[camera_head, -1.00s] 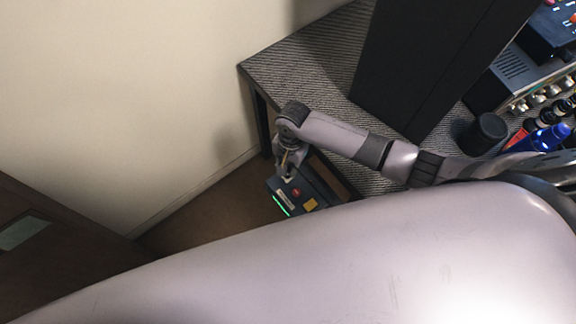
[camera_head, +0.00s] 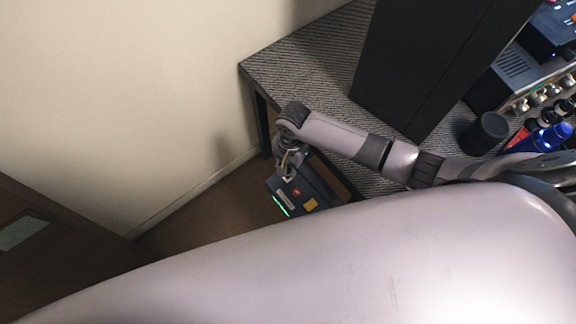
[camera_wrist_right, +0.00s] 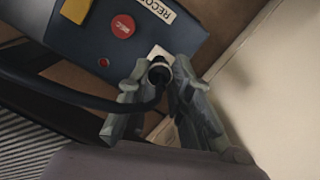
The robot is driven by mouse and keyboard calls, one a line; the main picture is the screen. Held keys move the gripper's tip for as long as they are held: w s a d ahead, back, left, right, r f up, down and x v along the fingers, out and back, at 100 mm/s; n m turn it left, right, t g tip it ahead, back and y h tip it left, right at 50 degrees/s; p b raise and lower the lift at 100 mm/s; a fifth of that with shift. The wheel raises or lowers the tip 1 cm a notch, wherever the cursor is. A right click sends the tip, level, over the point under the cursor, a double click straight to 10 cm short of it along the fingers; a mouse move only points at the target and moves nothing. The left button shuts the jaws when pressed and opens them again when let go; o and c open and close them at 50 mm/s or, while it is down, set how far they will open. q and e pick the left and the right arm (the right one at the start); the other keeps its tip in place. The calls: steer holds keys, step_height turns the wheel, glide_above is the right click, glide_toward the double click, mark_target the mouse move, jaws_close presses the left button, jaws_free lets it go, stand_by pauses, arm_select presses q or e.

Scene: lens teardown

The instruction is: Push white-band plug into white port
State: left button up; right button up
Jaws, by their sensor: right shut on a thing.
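A dark blue recorder box (camera_head: 312,187) with a red button sits low beside the table; it also fills the top left of the right wrist view (camera_wrist_right: 85,40). The white port (camera_wrist_right: 158,52) is a pale square at the box's edge, partly hidden by the plug. The dark plug (camera_wrist_right: 159,73) has a pale band and a black cable trailing left. My right gripper (camera_head: 288,174) is at the box, shut on the plug, with a finger on each side in the right wrist view (camera_wrist_right: 162,80). The plug's end is against the port area; I cannot tell how deep it sits. My left gripper is not in view.
A grey textured table (camera_head: 300,65) carries a tall black panel (camera_head: 430,60) and a black cylinder (camera_head: 484,133). A pale wall (camera_head: 120,100) stands close to the box. A yellow patch (camera_head: 310,204) and a green light show on the box.

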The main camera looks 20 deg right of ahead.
steer(key=shift+s+a+p, duration=0.1)
steer(key=shift+p, duration=0.25)
stand_by(0.7)
steer(key=shift+p, duration=0.5)
stand_by(0.6)
steer(key=shift+p, duration=0.45)
steer(key=shift+f+b, duration=0.35)
steer(key=shift+f, duration=0.3)
steer(key=o, duration=1)
